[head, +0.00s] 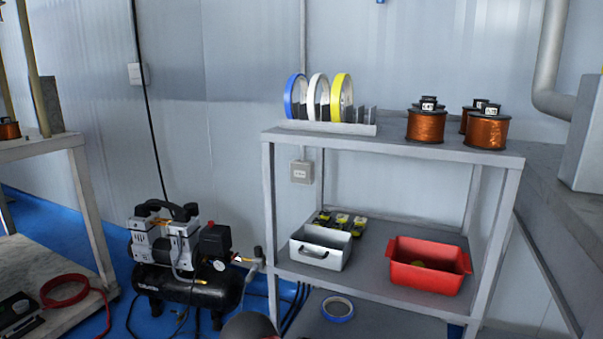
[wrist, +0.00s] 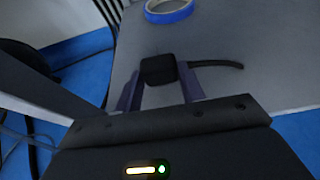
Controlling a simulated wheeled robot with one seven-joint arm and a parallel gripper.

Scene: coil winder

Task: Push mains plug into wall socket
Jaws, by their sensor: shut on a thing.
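My gripper (wrist: 159,88) is shut on a black mains plug (wrist: 158,69) in the wrist view. A short piece of black cable runs from the plug to the right. The plug is over the grey lower shelf (wrist: 215,50); I cannot tell its height above it. In the head view a small grey box (head: 301,172), which looks like the wall socket, is on the wall behind the shelf unit, below its top shelf. The plug is apart from any socket. I cannot make out my gripper or the plug in the head view.
The metal shelf unit (head: 400,146) carries tape rolls (head: 318,97) and copper coils (head: 426,124) on top. A white bin (head: 320,249) and red bin (head: 428,266) stand on the middle shelf. A blue-edged roll (head: 338,308) lies on the lower shelf. A compressor (head: 185,265) stands left.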

